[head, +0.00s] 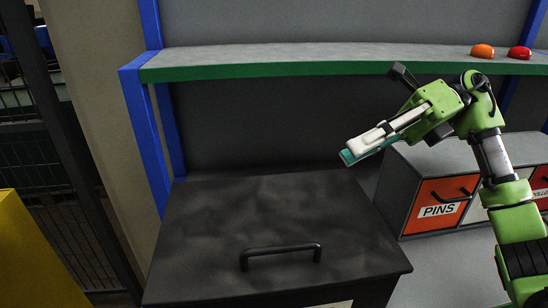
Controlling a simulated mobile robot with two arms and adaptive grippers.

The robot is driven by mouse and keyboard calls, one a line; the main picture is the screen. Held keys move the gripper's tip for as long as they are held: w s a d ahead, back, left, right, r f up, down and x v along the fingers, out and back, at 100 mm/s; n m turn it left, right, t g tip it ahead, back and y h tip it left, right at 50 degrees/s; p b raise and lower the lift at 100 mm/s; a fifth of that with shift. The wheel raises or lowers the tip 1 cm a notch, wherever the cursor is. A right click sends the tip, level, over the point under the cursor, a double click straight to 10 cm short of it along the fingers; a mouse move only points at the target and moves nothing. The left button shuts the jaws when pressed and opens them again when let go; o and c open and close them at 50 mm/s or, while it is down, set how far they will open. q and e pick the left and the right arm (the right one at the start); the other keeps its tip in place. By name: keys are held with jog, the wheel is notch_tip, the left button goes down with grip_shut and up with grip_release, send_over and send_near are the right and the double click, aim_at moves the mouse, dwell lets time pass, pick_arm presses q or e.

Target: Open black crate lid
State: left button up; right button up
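The black crate (190,225) stands in the lower middle of the head view. Its dark lid (270,205) lies flat and closed on top. A black bar handle (281,252) is fixed near the lid's front edge. My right gripper (347,156) is above the lid's back right corner, pointing left, apart from the lid and the handle. Its white fingers with teal tips are seen side-on and appear close together, so I cannot tell whether they are open. My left gripper is not in view.
A grey shelf with a green edge (330,69) runs above the crate, carrying an orange button (482,51) and a red button (519,53). A drawer unit with an orange drawer labelled PINS (437,205) stands right. A blue post (147,140) and yellow block (35,255) are left.

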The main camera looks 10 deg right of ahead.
jog(key=p+x, duration=0.3)
jog(key=x, duration=1)
jog(key=shift+a+p, duration=0.35)
jog(key=shift+a, duration=0.05)
jog(key=shift+s+f, duration=0.1)
